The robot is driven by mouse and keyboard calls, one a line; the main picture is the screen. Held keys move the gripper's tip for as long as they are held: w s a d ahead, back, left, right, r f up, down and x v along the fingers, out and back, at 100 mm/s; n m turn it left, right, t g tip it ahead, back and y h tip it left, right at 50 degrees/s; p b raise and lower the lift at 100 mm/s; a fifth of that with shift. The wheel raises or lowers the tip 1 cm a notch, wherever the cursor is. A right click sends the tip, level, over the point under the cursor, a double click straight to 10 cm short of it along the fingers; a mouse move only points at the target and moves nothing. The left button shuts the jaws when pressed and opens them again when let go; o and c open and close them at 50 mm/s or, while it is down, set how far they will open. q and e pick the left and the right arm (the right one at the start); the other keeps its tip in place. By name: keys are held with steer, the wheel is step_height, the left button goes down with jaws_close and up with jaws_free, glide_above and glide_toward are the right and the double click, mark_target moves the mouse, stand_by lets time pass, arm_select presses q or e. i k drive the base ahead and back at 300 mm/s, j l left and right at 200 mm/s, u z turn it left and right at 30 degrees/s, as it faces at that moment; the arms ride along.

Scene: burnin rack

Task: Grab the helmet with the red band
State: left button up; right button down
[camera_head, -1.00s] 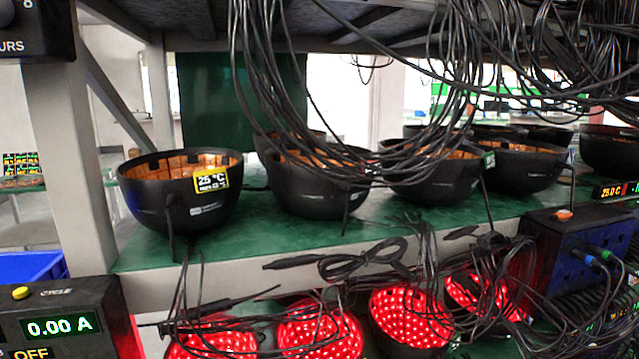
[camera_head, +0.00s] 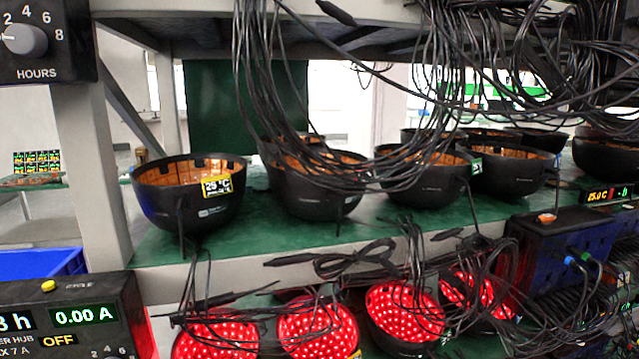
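Several black bowl-shaped helmets stand open side up on the green upper shelf. The leftmost helmet (camera_head: 190,208) has a coppery inside and a yellow-edged "25 °C" tag. Beside it are a second helmet (camera_head: 318,203), a third (camera_head: 425,188) and a fourth (camera_head: 512,172), partly behind hanging cables. On the lower level, several helmets glow red inside, such as the left one (camera_head: 215,335) and a middle one (camera_head: 403,305). I cannot make out a red band on any helmet. Neither of my grippers is in view.
Black cables (camera_head: 400,150) hang in front of the upper shelf (camera_head: 250,240). A timer dial box (camera_head: 45,45) and a control box (camera_head: 75,318) stand at left. A black power box (camera_head: 560,250) is at right. A blue bin (camera_head: 40,263) lies behind the left post (camera_head: 92,170).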

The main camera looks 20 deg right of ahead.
mark_target(301, 198)
steer(key=i+l, duration=0.1)
steer(key=l, duration=0.4)
steer(key=l+z, duration=0.1)
steer(key=l, duration=0.45)
steer(key=i+l, duration=0.15)
steer(key=l, duration=0.35)
steer(key=i+l+z, duration=0.1)
steer(key=l, duration=0.4)
steer(key=i+l, duration=0.15)
steer(key=l, duration=0.35)
steer(key=k+j+u, duration=0.15)
steer(key=u, duration=0.2)
steer(key=i+l+z, duration=0.2)
steer(key=k+z, duration=0.2)
steer(key=i+l, duration=0.05)
steer(key=i, duration=0.05)
